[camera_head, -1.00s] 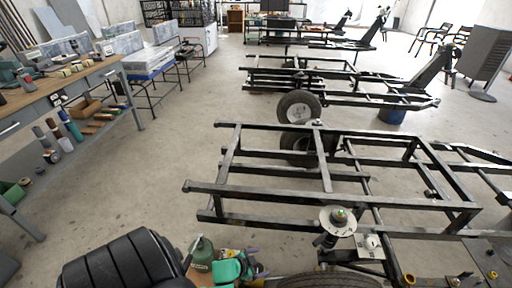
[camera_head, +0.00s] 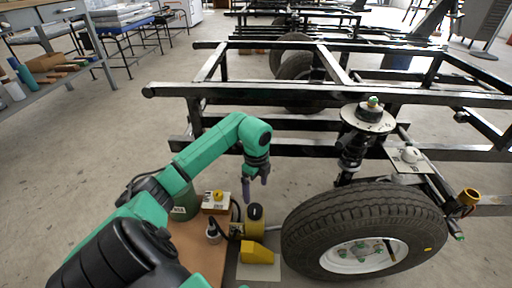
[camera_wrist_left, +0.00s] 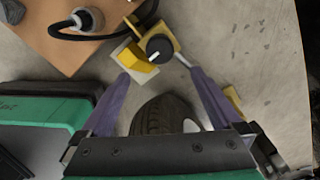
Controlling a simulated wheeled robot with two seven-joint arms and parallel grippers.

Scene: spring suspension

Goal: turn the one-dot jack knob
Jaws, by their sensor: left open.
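A yellow jack (camera_head: 238,229) with a round black knob (camera_head: 255,212) stands on the floor left of the tyre. In the left wrist view the black knob (camera_wrist_left: 160,47) carries a white mark. I cannot make out any dot on it. My left gripper (camera_head: 256,188), with purple fingers, points down above the knob. In the left wrist view the open fingers (camera_wrist_left: 153,68) lie either side of the knob's near side, apparently clear of it. My right gripper is not in view.
A large tyre (camera_head: 364,238) stands right of the jack, and a yellow block (camera_head: 257,254) in front. The black frame (camera_head: 300,93) crosses behind.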

